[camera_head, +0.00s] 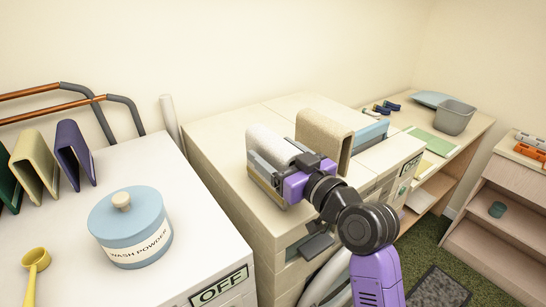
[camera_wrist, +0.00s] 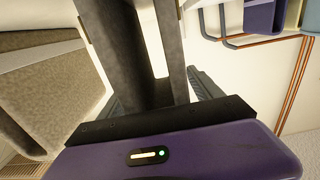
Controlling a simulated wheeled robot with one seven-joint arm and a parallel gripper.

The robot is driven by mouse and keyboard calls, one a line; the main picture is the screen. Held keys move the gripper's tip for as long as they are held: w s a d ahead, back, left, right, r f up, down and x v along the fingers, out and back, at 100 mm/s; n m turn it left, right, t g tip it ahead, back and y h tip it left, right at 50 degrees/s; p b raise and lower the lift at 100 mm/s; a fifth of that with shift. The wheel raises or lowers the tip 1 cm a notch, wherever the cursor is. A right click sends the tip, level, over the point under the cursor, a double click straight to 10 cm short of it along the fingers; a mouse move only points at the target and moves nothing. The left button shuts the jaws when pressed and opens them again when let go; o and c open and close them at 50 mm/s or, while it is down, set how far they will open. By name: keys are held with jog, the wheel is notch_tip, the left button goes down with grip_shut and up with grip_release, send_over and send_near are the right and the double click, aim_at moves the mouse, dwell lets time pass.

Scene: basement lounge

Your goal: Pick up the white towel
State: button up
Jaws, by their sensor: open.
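The white towel (camera_head: 268,142) stands folded on the cream cabinet top in the head view, left of a beige towel. My gripper (camera_head: 268,168) is open at the towel's near end, with its grey fingers low along its sides. In the wrist view a folded piece in dark shadow, seemingly the white towel (camera_wrist: 127,50), stands between my spread fingers (camera_wrist: 160,88). Whether either finger touches it I cannot tell. The towel's lower part is hidden by my gripper in the head view.
The beige towel (camera_head: 325,132) stands close on the right, with a blue folded cloth (camera_head: 371,134) beyond. A blue wash powder jar (camera_head: 131,228), a yellow scoop (camera_head: 35,262) and folded cloths (camera_head: 75,153) are on the white machine at left. A grey bin (camera_head: 454,118) is farther right.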

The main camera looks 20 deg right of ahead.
jog(key=shift+w+a, duration=0.1)
jog(key=shift+w, duration=0.2)
jog(key=shift+c, duration=0.4)
jog(key=c, duration=1.5)
